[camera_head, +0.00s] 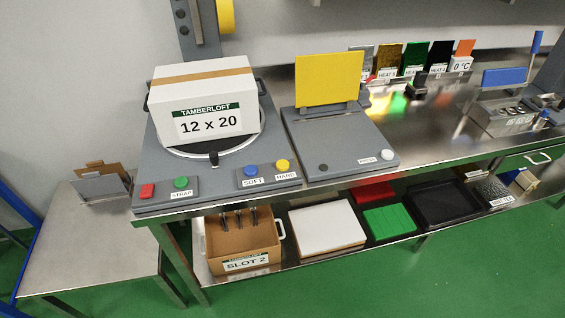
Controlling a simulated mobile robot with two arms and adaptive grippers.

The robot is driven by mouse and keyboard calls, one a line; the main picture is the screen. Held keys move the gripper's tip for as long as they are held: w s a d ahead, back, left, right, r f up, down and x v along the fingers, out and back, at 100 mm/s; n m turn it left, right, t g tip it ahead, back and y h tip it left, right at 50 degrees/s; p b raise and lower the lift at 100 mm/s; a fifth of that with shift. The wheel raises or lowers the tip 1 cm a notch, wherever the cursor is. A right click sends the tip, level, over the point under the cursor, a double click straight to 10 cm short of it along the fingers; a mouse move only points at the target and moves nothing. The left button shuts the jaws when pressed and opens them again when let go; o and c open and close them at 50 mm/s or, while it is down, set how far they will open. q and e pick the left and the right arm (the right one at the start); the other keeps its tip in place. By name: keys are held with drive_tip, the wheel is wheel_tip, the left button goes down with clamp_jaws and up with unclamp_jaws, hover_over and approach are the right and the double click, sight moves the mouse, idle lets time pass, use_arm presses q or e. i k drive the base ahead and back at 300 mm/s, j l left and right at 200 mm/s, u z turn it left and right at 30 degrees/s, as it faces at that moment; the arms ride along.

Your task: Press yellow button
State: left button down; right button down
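The yellow button (283,165) is a small round cap on the front control strip of the grey strapping machine (150,165), above a HARD label. A blue button (250,171) sits just left of it, above a SOFT label. A white carton (205,90) marked TAMBERLOFT 12 x 20 rests on the machine, behind the buttons. Nothing covers the yellow button. Neither gripper shows in the head view.
Right of the machine stands a grey unit with a yellow panel (329,79) and a white button (387,155). A shelf below holds a SLOT 2 box (241,265) and several trays. A low metal table (90,240) stands at left. Space before the buttons looks clear.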

sight(281, 165)
drive_tip(key=i+j+z, duration=0.1)
drive_tip(key=j, duration=0.3)
drive_tip(key=i+j+z, duration=0.15)
drive_tip(key=j, duration=0.25)
drive_tip(key=i+j+z, duration=0.1)
drive_tip(key=i+j, duration=0.15)
drive_tip(key=j, duration=0.2)
drive_tip(key=i+j+z, duration=0.1)
drive_tip(key=j, duration=0.35)
drive_tip(key=i+j+z, duration=0.1)
drive_tip(key=j, duration=0.35)
